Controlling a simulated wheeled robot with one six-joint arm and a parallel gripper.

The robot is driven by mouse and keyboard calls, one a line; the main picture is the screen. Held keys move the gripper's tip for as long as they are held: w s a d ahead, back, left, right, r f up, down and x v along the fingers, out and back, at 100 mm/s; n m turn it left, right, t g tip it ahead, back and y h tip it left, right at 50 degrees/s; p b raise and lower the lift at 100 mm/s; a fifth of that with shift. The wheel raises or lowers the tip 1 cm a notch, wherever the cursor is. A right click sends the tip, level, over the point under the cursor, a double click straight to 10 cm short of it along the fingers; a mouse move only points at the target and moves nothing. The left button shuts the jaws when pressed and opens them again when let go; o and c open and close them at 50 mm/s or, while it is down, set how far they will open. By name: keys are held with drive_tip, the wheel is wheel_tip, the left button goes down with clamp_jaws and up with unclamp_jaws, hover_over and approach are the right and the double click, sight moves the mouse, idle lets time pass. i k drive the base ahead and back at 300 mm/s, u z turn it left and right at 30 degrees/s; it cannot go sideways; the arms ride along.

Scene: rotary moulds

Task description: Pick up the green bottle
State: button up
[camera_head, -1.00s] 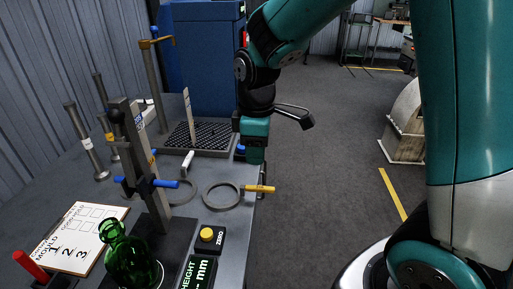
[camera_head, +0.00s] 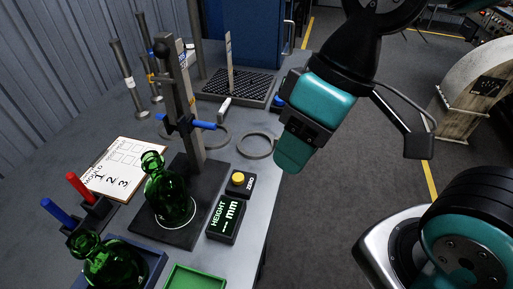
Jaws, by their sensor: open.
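One green glass bottle (camera_head: 172,200) stands upright on the dark base of the height gauge. A second green bottle (camera_head: 108,264) sits in a blue tray at the lower left, partly cut off by the frame edge. My gripper (camera_head: 291,158) is open, with its teal fingers pointing down beside the table's right edge. It is up and to the right of both bottles, clear of them. The fingers overlap in this view and their gap is hard to see.
The height gauge post (camera_head: 184,100) with a blue handle rises behind the nearer-to-centre bottle. A height display (camera_head: 226,220) and yellow zero button (camera_head: 238,180) lie right of it. A ring gauge (camera_head: 257,146), clipboard (camera_head: 125,165) and green tray (camera_head: 195,279) are also on the table.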

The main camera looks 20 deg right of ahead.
sight(166, 191)
drive_tip(key=k, duration=0.5)
drive_tip(key=z, duration=1.6)
drive_tip(key=i, duration=1.1)
drive_tip(key=u, duration=2.5)
drive_tip(key=i, duration=0.5)
drive_tip(key=u, duration=0.05)
